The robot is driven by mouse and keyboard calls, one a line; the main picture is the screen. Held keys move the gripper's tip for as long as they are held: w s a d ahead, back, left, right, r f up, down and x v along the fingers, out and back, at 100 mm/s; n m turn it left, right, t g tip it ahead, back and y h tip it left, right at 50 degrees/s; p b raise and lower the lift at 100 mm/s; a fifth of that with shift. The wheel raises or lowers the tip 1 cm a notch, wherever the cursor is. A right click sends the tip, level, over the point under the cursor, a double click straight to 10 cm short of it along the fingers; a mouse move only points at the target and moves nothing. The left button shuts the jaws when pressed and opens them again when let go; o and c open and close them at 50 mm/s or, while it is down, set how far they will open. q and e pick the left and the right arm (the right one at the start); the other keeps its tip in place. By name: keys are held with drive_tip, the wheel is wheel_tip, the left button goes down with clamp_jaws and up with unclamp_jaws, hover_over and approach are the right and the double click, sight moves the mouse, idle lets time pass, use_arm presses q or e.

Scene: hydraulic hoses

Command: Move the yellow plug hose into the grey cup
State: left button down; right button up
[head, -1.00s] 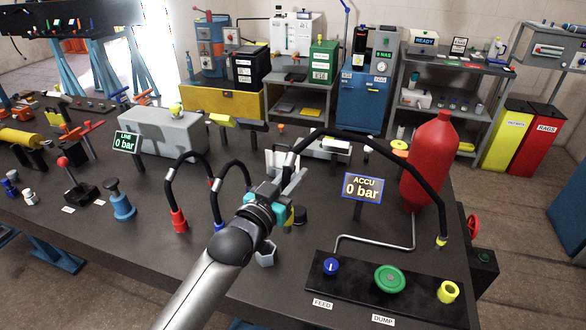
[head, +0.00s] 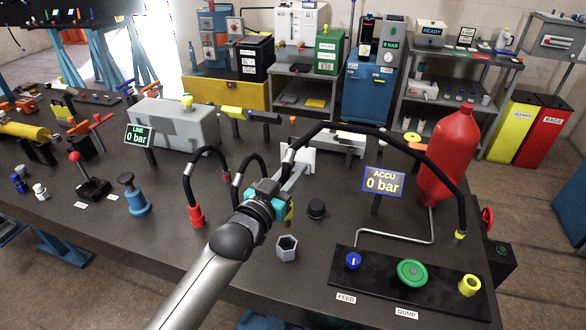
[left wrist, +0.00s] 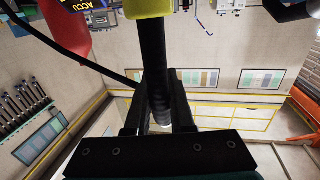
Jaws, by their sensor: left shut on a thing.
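My left gripper (head: 288,184) is shut on the black hose (head: 375,130) just above its yellow plug (head: 289,212), holding the plug above the bench. In the left wrist view the hose (left wrist: 153,50) runs between the fingers, with the yellow plug (left wrist: 150,8) at the top edge. The plug is partly hidden by my gripper in the head view. The hose arcs right to a yellow end fitting (head: 460,236) by the red accumulator. The grey cup (head: 287,250), hexagonal and open-topped, stands on the bench nearer than the plug. My right gripper is not in view.
A black round cap (head: 316,209) stands right of my gripper. Hoses with a red end (head: 196,215) and a partly hidden end stand left. The ACCU display (head: 384,181), red accumulator (head: 446,155) and black valve panel (head: 400,275) with a yellow socket (head: 470,286) are right.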

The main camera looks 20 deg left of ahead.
use_arm(q)
wheel_tip(320, 180, down, 6)
drive_tip(key=b, duration=0.3)
drive_tip(key=shift+r+b, duration=0.15)
drive_tip(key=shift+b, duration=0.25)
drive_tip(key=shift+p, duration=0.7)
idle(1.3)
drive_tip(key=shift+f+b, duration=2.15)
drive_tip(key=shift+f, duration=0.65)
drive_tip(key=c, duration=0.7)
unclamp_jaws()
drive_tip(key=p+v, duration=0.1)
drive_tip(key=v, duration=1.4)
